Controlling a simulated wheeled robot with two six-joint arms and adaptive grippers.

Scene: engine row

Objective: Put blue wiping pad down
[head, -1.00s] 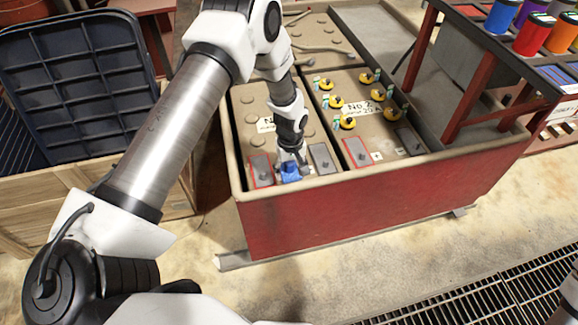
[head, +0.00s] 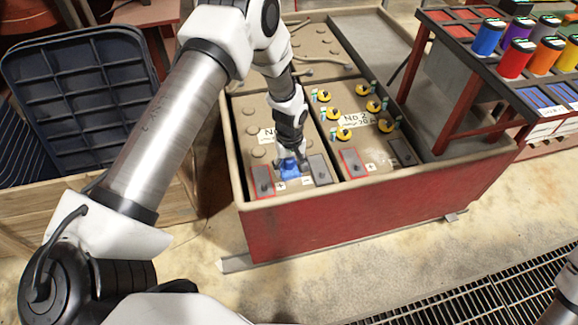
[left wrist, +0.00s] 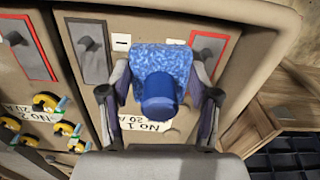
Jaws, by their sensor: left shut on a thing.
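The blue wiping pad (head: 290,168) is at the front of the No. 1 battery block (head: 243,109), between its two grey terminals. In the left wrist view the pad (left wrist: 163,64) has a speckled blue base and a round blue knob. My left gripper (head: 291,158) is shut on the pad, with a finger on each side of it in the left wrist view (left wrist: 160,92). The head view does not clearly show whether the pad touches the block top. My right gripper is not in view.
The red box (head: 360,200) holds the blocks. The No. 2 block (head: 350,110), with several yellow caps, stands right of No. 1. A rack of coloured cylinders (head: 487,37) is at upper right. A dark blue crate (head: 75,90) leans at left.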

